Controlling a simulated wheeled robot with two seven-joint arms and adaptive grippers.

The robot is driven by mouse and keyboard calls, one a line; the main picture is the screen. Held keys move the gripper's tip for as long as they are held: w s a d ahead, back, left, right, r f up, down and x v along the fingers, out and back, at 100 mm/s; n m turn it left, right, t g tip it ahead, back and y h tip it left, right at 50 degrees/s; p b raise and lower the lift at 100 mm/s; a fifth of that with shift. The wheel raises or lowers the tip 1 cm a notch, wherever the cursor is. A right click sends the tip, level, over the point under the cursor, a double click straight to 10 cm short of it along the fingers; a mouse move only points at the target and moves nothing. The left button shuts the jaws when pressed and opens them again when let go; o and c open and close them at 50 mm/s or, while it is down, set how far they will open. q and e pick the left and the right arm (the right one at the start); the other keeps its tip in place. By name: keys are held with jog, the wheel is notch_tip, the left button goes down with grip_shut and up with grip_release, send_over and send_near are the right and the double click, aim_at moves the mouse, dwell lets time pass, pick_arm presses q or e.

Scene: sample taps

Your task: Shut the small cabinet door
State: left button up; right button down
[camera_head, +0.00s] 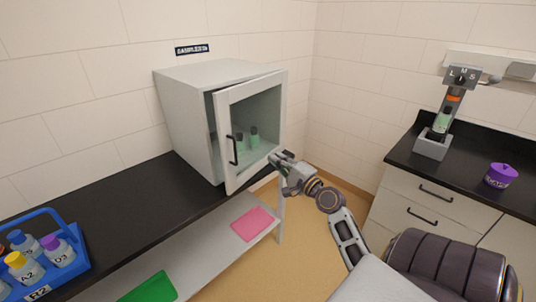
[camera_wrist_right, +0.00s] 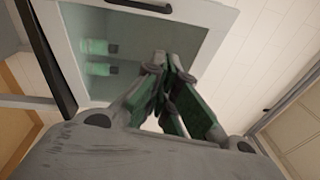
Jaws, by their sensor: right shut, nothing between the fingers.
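The small cabinet (camera_head: 185,115) is a light grey box on the black bench top against the wall. Its glass-paned door (camera_head: 231,182) stands partly open, with a gap along its left side and a dark handle (camera_head: 234,150) near that edge. Greenish vials (camera_head: 254,137) show through the glass. My right gripper (camera_head: 277,157) is shut and empty at the right lower part of the door. In the right wrist view the shut fingers (camera_wrist_right: 163,65) overlap the door glass; I cannot tell whether they touch it. My left gripper is not in view.
A blue carrier (camera_head: 82,262) with capped bottles stands at the left. Pink (camera_head: 253,223) and green (camera_head: 150,288) items lie on the lower shelf. A tap stand (camera_head: 433,144) and a purple tub (camera_head: 501,175) are on the right counter. Open floor lies between.

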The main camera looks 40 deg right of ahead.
jog(key=w+a+p, duration=0.1)
jog(key=w+p, duration=0.1)
jog(key=w, duration=0.4)
jog(key=w+a+r+p, duration=0.1)
jog(key=w+p, duration=0.1)
jog(key=w, duration=0.4)
jog(key=shift+w+a+r, duration=0.2)
jog(key=shift+a+r, duration=0.1)
dwell(0.4)
jog(key=w+a+p, duration=0.1)
jog(key=w+a, duration=0.2)
jog(key=w, duration=0.6)
jog(key=shift+a+r, duration=0.2)
jog(key=shift+a, duration=0.05)
dwell(0.4)
jog(key=shift+w, duration=0.15)
